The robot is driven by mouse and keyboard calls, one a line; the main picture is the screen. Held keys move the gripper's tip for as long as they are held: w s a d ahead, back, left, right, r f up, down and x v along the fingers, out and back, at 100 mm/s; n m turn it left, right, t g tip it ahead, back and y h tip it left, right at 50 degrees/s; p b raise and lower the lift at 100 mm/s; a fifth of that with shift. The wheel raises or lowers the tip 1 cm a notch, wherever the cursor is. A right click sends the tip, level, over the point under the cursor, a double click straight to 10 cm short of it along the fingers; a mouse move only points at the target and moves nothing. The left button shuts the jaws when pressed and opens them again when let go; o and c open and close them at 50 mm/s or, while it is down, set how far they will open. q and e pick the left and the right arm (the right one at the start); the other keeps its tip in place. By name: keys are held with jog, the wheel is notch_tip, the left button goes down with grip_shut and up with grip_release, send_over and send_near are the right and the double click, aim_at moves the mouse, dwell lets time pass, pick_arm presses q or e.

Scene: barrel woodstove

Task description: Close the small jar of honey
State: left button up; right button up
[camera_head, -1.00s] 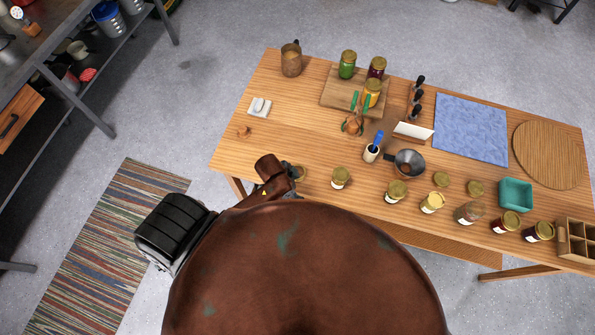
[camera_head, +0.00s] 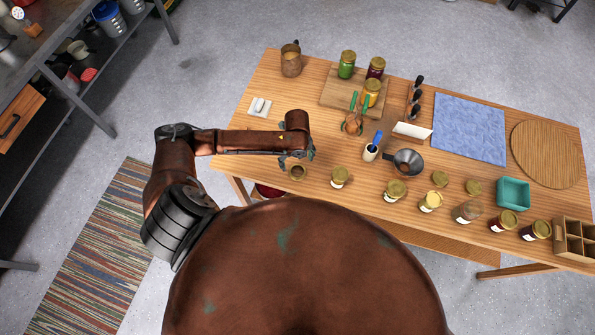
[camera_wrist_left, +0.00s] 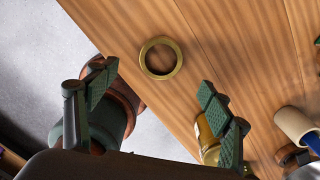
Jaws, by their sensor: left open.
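My left gripper (camera_head: 296,158) reaches in from the left, over the near left edge of the table. In the left wrist view my gripper (camera_wrist_left: 155,115) is open and empty. I cannot tell which jar holds honey. My right gripper is not in view.
More jars (camera_head: 396,190) line the front edge, with loose lids (camera_head: 440,179) behind.

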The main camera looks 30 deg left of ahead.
aim_at(297, 171)
pick_arm(q)
jog(key=shift+f, duration=0.1)
notch_tip(297, 171, down, 2)
jog(key=shift+f, duration=0.25)
jog(key=shift+f, duration=0.1)
notch_tip(297, 171, down, 5)
jog(key=shift+d+p, duration=0.1)
jog(key=shift+p, duration=0.45)
jog(key=shift+c, duration=0.7)
jog(key=c, duration=0.7)
